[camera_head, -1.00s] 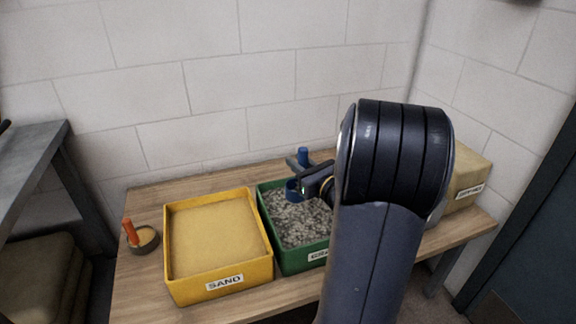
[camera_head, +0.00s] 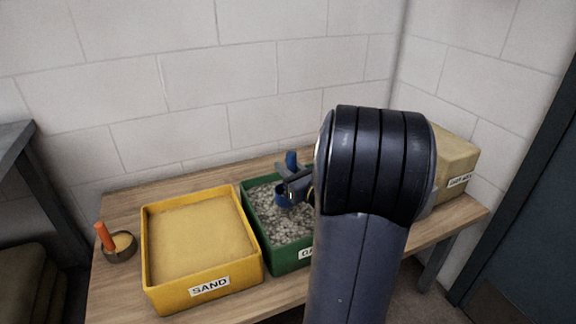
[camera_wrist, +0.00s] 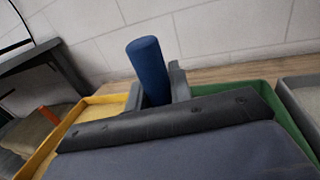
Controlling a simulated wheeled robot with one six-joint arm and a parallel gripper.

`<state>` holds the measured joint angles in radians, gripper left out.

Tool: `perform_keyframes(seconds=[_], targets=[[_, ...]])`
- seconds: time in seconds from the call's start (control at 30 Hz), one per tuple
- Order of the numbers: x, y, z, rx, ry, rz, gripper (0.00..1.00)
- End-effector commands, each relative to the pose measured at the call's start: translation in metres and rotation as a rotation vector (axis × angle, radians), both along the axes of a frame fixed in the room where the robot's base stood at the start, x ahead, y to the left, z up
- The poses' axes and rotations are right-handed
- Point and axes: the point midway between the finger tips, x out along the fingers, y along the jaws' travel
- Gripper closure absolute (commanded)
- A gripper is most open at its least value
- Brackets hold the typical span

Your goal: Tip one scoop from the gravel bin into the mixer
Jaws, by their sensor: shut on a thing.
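The green gravel bin (camera_head: 288,257) stands on the wooden table, filled with grey gravel (camera_head: 272,222). My gripper (camera_head: 293,183) is over the gravel and shut on the upright handle of a blue scoop. The scoop's cup (camera_head: 282,197) is at the gravel surface toward the back of the bin; I cannot tell how deep it sits or what is in it. In the wrist view the blue handle (camera_wrist: 149,70) stands between my jaws (camera_wrist: 160,95), slightly tilted. My arm hides the right part of the bin. The mixer is not in view.
A yellow bin labelled SAND (camera_head: 210,287) stands left of the gravel bin. A tan block with a label (camera_head: 455,160) is at the right end. The wall (camera_head: 190,75) is close behind the table.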

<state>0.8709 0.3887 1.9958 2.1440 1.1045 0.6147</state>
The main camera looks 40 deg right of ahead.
Motion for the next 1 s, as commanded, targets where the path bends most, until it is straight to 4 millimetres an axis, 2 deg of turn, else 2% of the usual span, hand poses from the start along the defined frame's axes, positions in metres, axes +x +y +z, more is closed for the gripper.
perform_keyframes(seconds=[0.03,0.9,0.97,1.0], targets=[[0.000,0.000,-0.008,0.001,0.000,0.000,0.98],[0.000,0.000,-0.087,0.000,0.000,0.001,0.98],[0.000,-0.001,-0.090,0.000,0.000,0.000,0.98],[-0.001,-0.007,-0.085,-0.001,-0.001,-0.003,0.98]])
